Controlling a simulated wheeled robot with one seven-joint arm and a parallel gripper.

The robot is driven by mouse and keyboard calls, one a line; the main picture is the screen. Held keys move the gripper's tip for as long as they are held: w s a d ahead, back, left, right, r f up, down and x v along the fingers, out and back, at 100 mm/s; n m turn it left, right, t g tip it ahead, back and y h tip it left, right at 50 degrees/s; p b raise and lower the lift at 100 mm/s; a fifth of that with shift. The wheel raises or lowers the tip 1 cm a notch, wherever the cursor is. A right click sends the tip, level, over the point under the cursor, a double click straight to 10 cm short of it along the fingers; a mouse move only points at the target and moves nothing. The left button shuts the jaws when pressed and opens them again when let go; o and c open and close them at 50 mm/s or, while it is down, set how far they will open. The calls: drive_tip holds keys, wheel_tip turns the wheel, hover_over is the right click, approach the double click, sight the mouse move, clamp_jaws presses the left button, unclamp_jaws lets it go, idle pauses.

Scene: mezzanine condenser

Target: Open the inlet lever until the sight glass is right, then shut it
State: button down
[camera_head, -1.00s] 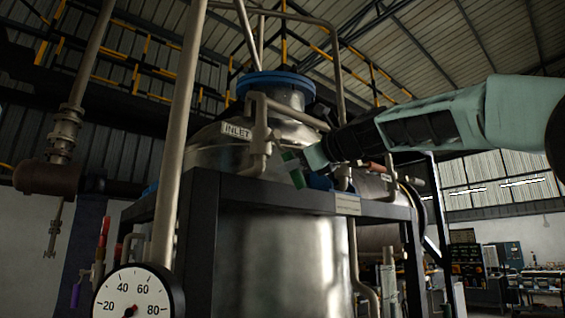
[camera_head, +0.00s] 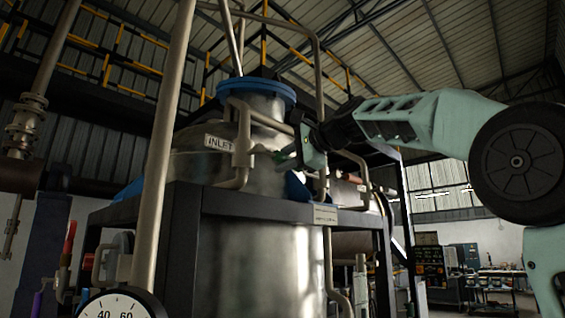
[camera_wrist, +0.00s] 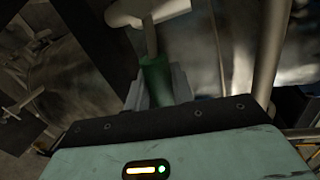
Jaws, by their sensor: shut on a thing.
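The INLET label (camera_head: 218,143) is on the pipework of the steel vessel, beside a pale valve body (camera_head: 243,148). The inlet lever has a green handle (camera_head: 286,154) that sticks out to the right of this valve, close to level. My gripper (camera_head: 297,151) is shut on the green handle, coming from the right. In the wrist view the green handle (camera_wrist: 156,76) stands between the jaws, with its pale stem above. The jaws cover part of the handle. I cannot make out a sight glass in either view.
A round dial gauge (camera_head: 118,305) is cut off at the bottom left. A thick upright pipe (camera_head: 166,150) stands in front of the vessel (camera_head: 255,265). A dark frame (camera_head: 255,203) runs around the vessel below the valve. Pipes pass close to my gripper.

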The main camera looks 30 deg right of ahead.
drive_tip(key=shift+r+n, duration=0.55)
drive_tip(key=shift+n, duration=0.05)
drive_tip(key=c, duration=1.2)
unclamp_jaws()
drive_tip(key=shift+c, duration=0.2)
drive_tip(key=shift+s, duration=0.1)
drive_tip(key=shift+s+d, duration=0.15)
drive_tip(key=shift+s, duration=0.1)
drive_tip(key=b+v, duration=0.4)
drive_tip(key=v, duration=1.2)
drive_tip(key=shift+s+r, duration=0.25)
drive_tip(key=shift+s, duration=0.1)
